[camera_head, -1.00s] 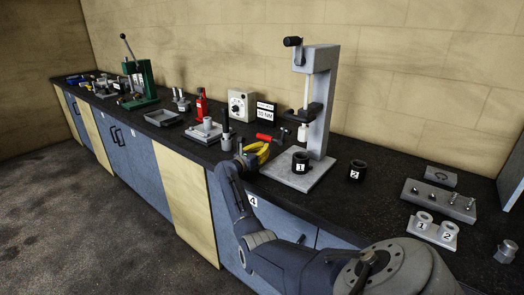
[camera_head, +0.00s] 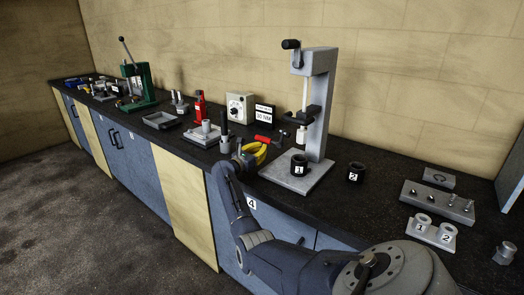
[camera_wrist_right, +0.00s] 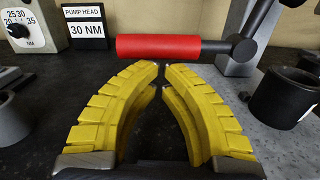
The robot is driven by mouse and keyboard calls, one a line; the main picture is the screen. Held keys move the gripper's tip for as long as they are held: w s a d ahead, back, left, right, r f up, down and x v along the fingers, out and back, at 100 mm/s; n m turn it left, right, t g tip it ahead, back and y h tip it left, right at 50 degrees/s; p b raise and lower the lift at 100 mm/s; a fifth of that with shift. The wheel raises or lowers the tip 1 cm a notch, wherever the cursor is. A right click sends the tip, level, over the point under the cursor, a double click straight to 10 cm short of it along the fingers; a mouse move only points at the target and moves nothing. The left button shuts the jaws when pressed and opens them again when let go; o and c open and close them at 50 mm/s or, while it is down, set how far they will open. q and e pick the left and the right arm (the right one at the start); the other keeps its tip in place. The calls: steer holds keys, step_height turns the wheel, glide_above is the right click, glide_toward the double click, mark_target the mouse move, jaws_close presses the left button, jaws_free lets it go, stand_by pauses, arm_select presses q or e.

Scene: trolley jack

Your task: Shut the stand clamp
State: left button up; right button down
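The grey stand (camera_head: 316,105) has a crank on top and a dark clamp part (camera_head: 303,117) on its column. A lever with a red handle (camera_head: 263,139) sticks out left of the column, and its dark rod ends at a knob by the stand. In the right wrist view the red handle (camera_wrist_right: 158,46) lies level, just beyond my fingertips. My right gripper (camera_head: 262,148) has yellow fingers; in its wrist view the fingertips (camera_wrist_right: 164,67) almost meet, with nothing between them. They look apart from the handle. My left gripper is not in view.
A black cup marked 1 (camera_head: 299,165) stands on the stand's base plate, and cup 2 (camera_head: 355,172) stands to its right. A torque dial box (camera_head: 240,107) and a 30 NM sign (camera_head: 264,115) stand behind. A grey fixture (camera_head: 204,134) is at the left.

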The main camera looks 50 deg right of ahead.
step_height(320, 180, up, 11)
steer(key=s+m, duration=0.2)
steer(key=m, duration=1.3)
steer(key=shift+s+m+g+y, duration=0.3)
steer(key=shift+s, duration=0.1)
steer(key=shift+r, duration=0.1)
steer(key=a, duration=1)
stand_by(0.4)
